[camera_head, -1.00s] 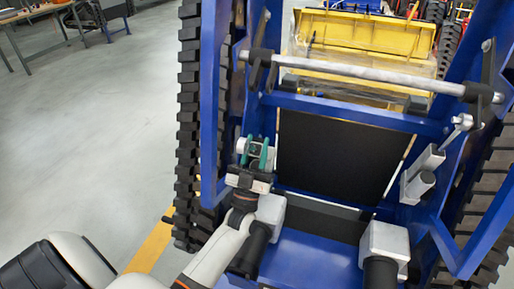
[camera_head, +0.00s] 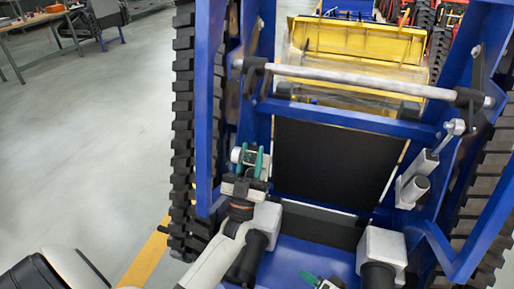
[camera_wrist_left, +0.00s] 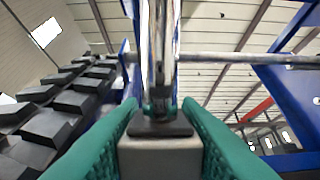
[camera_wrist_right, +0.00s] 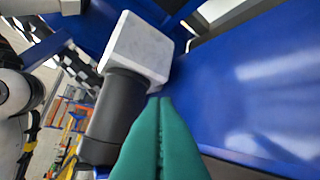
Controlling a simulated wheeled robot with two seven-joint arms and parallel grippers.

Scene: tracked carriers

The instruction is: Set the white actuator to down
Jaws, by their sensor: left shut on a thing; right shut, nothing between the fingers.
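The white actuator (camera_head: 236,155) is at the left side of the blue frame, mostly hidden behind my left gripper (camera_head: 249,162). In the left wrist view the green fingers of my left gripper (camera_wrist_left: 160,118) are shut on its pale grey block (camera_wrist_left: 160,152), with a shiny rod (camera_wrist_left: 162,50) rising beyond it. My right gripper (camera_head: 322,281) shows at the bottom edge of the head view. In the right wrist view my right gripper (camera_wrist_right: 160,105) is shut and empty, close to a white block with a black cylinder (camera_wrist_right: 138,48).
White blocks with black cylinders stand low at left (camera_head: 265,218) and right (camera_head: 382,250). A metal crossbar (camera_head: 350,82) spans the frame above a black panel (camera_head: 332,163). Open floor (camera_head: 85,150) lies left of the track (camera_head: 183,120).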

